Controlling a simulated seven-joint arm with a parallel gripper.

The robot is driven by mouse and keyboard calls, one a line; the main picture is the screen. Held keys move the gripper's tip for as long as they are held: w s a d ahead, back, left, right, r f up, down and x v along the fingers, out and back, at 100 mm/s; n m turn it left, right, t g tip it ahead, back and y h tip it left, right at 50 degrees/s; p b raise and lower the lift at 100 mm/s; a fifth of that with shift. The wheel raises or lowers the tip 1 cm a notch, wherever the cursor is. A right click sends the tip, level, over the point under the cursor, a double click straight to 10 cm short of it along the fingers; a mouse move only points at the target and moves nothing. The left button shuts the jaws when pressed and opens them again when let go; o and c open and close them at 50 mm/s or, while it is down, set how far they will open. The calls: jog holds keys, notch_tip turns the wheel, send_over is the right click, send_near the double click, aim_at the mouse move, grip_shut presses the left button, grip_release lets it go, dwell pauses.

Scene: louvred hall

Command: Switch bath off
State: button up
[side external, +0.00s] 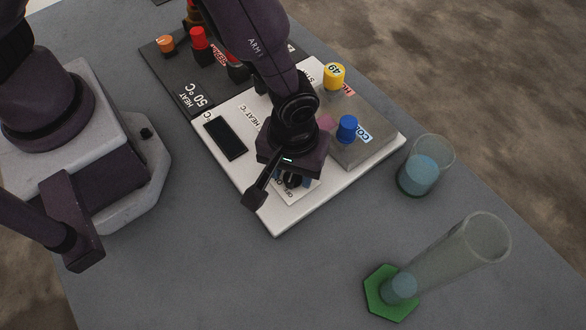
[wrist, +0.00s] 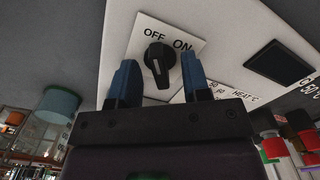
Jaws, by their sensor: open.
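The black rotary knob (wrist: 158,65) sits on a white label plate (wrist: 187,38), with OFF printed on the left and ON on the right in the wrist view. The knob has a pale pointer mark; which word it is set to I cannot tell for sure. My gripper (wrist: 158,58) is open, with one blue finger on each side of the knob; contact is not clear. In the side view my gripper (side external: 284,172) hangs over the near corner of the white bath unit (side external: 275,222) and partly hides the knob.
A dark display (side external: 225,138) lies on the unit.

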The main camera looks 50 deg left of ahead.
jog(key=shift+r, duration=3.5)
notch_tip(320, 180, up, 13)
